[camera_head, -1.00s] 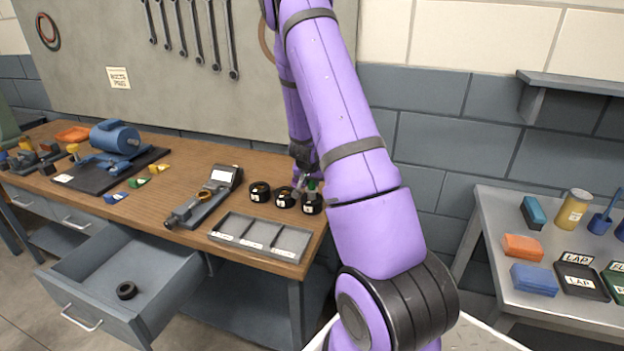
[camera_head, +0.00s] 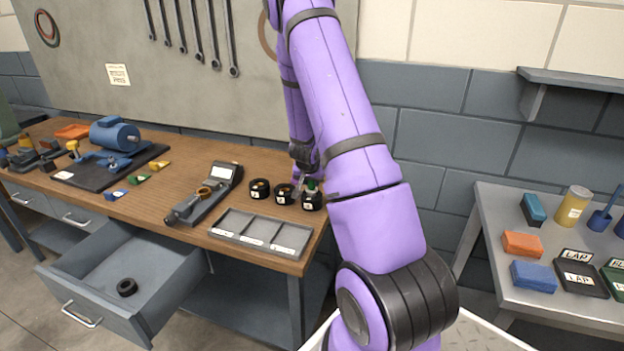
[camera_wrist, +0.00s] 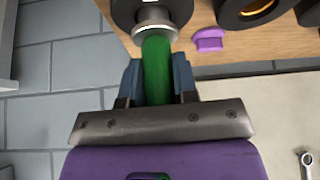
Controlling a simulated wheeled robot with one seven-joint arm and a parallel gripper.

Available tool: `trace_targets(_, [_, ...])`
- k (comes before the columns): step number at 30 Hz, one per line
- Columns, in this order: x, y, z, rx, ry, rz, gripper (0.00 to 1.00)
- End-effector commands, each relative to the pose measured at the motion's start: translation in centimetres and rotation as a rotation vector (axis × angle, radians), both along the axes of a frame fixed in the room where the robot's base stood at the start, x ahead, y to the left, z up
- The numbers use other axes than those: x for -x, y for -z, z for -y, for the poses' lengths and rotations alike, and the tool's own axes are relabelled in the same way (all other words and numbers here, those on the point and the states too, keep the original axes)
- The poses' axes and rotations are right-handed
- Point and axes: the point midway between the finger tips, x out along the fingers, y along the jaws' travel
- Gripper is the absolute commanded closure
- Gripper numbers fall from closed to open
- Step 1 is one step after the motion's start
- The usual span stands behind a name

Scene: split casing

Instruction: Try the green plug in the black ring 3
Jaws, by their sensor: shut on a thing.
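The green plug (camera_wrist: 156,72) is upright between the two blue fingers of my gripper (camera_wrist: 157,64) in the wrist view. Its pale metal collar sits at the mouth of a black ring (camera_wrist: 124,10); how deep the plug goes is hidden. In the head view the green plug (camera_head: 311,186) stands at the rightmost black ring (camera_head: 311,202), the end one in a row on the bench. My gripper is shut on the plug, partly hidden by my purple arm. The middle black ring (camera_head: 284,195) and left black ring (camera_head: 259,189) stand beside it.
A grey divided tray (camera_head: 262,232) lies in front of the rings. A gauge (camera_head: 205,195) holding a brass-coloured ring lies left of them. The open drawer (camera_head: 95,268) holds a loose black ring (camera_head: 127,287). A small purple piece (camera_wrist: 209,40) lies near the rings.

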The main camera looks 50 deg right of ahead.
Motion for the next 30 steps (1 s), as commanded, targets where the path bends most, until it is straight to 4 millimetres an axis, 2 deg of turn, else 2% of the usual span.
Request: trace_targets(30, [0.0,1.3,0.0,0.0,-0.001,0.0,1.0])
